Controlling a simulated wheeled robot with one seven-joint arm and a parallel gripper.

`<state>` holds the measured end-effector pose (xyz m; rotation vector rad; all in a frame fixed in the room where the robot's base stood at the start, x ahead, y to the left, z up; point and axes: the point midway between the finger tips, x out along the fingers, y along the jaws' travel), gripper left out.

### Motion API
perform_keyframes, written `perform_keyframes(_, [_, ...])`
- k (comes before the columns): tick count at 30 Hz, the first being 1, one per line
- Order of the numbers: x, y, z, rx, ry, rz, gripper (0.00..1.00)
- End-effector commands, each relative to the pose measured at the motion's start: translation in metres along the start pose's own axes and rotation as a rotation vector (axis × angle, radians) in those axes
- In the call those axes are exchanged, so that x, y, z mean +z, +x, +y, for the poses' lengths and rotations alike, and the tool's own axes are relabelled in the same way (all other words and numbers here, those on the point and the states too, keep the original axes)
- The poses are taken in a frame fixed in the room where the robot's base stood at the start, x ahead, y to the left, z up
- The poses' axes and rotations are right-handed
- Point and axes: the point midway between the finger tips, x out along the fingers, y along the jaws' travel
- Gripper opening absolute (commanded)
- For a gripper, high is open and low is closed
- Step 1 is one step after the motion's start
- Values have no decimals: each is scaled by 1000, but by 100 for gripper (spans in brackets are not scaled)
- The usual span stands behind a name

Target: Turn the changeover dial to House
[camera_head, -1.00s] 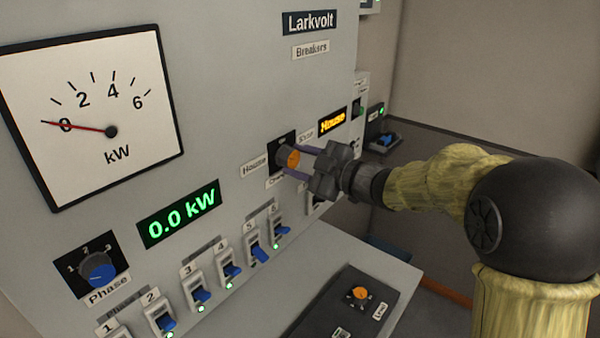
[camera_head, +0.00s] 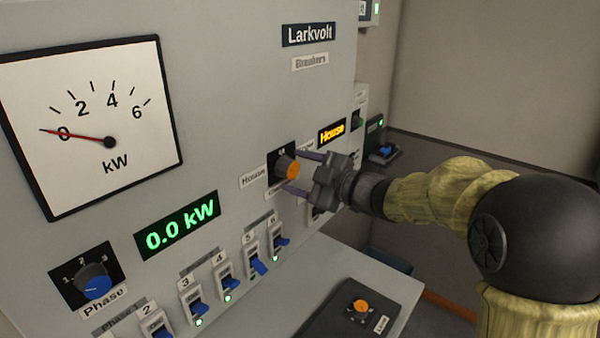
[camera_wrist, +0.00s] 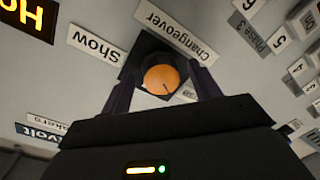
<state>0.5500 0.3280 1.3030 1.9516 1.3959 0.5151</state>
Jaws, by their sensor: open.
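The changeover dial (camera_head: 287,168) has an orange cap on a dark body, set on a black plate on the grey panel. It also shows in the wrist view (camera_wrist: 160,78), upside down, with a thin pointer line toward the lower right. The Changeover label (camera_wrist: 176,33) and Show label (camera_wrist: 95,42) flank it there. The House label (camera_head: 254,176) is left of the dial in the head view. The amber display (camera_head: 332,131) reads House. My gripper (camera_head: 292,171) is open, its fingers on opposite sides of the dial; whether they touch it is unclear.
Blue breaker switches (camera_head: 229,281) run in a row below the dial. A blue Phase dial (camera_head: 97,285) and a green 0.0 kW display (camera_head: 181,226) are to the left. A dark box with an orange knob (camera_head: 361,305) lies on the ledge.

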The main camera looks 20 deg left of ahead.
Motion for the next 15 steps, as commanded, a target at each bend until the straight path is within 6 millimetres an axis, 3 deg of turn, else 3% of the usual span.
perform_keyframes(7, [1,-18,0,4,-1,-1,62])
perform_keyframes(15, [2,-69,0,4,-2,-3,62])
